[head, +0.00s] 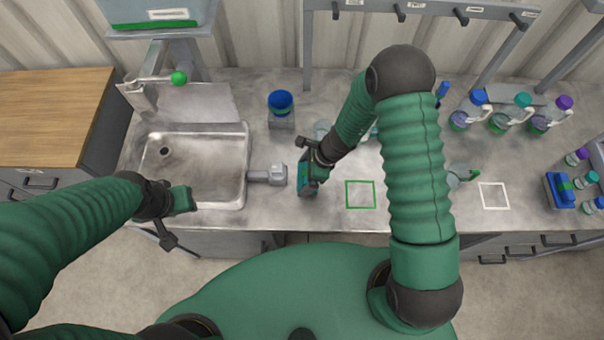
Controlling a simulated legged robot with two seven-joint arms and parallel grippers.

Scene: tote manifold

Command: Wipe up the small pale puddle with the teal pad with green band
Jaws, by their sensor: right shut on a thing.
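My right gripper (306,170) is low over the counter, between the sink and the green square outline. It is shut on a small teal thing (304,180), which appears to be the teal pad; its green band is not clear from here. I cannot tell whether the pad touches the counter. I cannot make out the small pale puddle; my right arm and gripper cover part of the counter. My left gripper (182,212) is over the front left edge of the sink, apart from the pad, and its jaw opening is not clear.
The sink (238,190) is at left, with a grey fitting (268,175) beside it. A blue-capped container (280,102) stands behind. A green square outline (360,182) and a white one (495,195) mark the counter. Several capped bottles and a blue rack (560,190) stand at right.

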